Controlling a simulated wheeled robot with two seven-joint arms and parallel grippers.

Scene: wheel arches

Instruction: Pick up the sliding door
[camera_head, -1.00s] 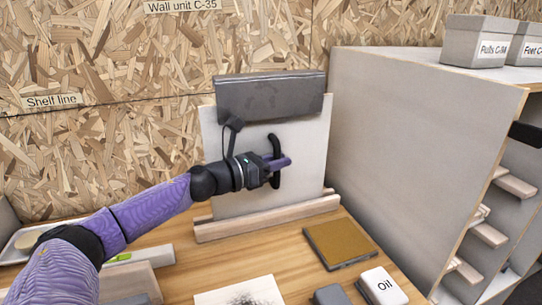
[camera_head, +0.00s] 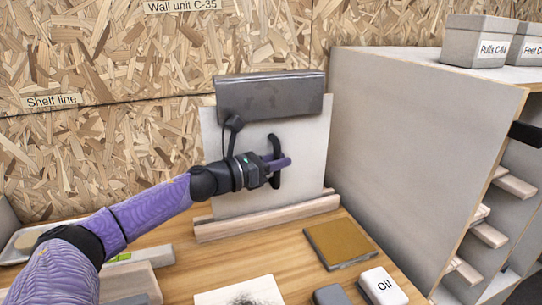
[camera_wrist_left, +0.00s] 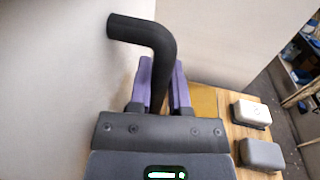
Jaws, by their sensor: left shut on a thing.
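The sliding door is a pale grey panel (camera_head: 308,150) standing upright on the bench, its lower edge behind a wooden rail (camera_head: 265,219). A dark grey padded piece (camera_head: 270,95) covers its top edge. A black bar handle (camera_head: 276,165) is fixed to its face. My left gripper (camera_head: 279,164) is shut on this handle. In the left wrist view the black handle (camera_wrist_left: 150,35) passes between the purple fingers (camera_wrist_left: 160,85), and its bent end shows above them. The panel's lower edge is hidden. My right gripper is not in view.
A tall grey cabinet (camera_head: 415,130) with side shelves stands close at the right, bins (camera_head: 487,42) on top. On the bench are a brown pad (camera_head: 340,243), an Oil block (camera_head: 382,286), a grey block (camera_head: 331,295) and a smudged sheet (camera_head: 240,292). A chipboard wall (camera_head: 100,60) stands behind.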

